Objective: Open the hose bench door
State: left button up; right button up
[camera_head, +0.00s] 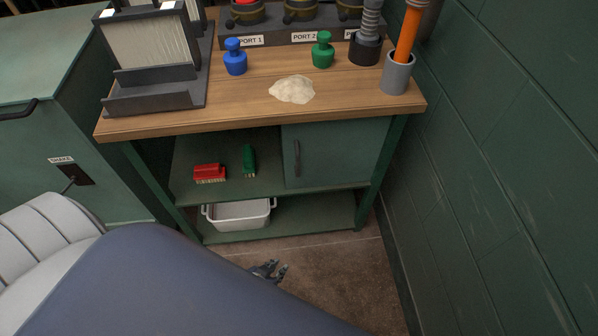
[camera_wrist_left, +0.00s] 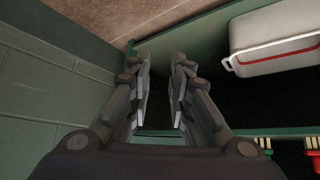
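The hose bench door (camera_head: 345,152) is a green panel at the right of the bench's upper shelf space, and it looks shut. Its dark vertical handle (camera_head: 297,158) is near its left edge. My left gripper (camera_head: 270,270) is low in front of the bench, below the door and apart from the handle in the head view; my own arm partly hides it. In the left wrist view its two fingers (camera_wrist_left: 160,75) stand apart with a gap and nothing visible between them. The handle cannot be made out there. My right gripper is not in view.
A white bin (camera_head: 238,213) stands on the lower shelf. A red brush (camera_head: 209,173) and a green brush (camera_head: 249,160) sit in the open space left of the door. A green wall (camera_head: 500,130) rises close on the right. Bare floor (camera_head: 345,265) lies in front.

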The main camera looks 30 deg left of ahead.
pick_arm(q)
jog(key=w+r+t+b, duration=0.3)
jog(key=w+b, duration=0.1)
jog(key=w, duration=0.2)
jog(key=n+t+y+b, duration=0.1)
jog(key=t+b, duration=0.6)
jog(key=b, duration=0.4)
send_near(297, 162)
jog(key=w, duration=0.3)
jog(key=w+b, duration=0.1)
jog(key=w, duration=0.5)
jog(key=shift+w+f, duration=0.2)
jog(key=shift+f, duration=0.1)
jog(key=shift+w, duration=0.7)
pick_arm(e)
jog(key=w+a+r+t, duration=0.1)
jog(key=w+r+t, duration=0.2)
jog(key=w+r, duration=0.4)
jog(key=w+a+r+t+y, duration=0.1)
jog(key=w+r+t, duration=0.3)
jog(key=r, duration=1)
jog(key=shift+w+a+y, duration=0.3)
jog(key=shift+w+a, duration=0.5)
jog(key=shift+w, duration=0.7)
pick_arm(q)
grip_shut()
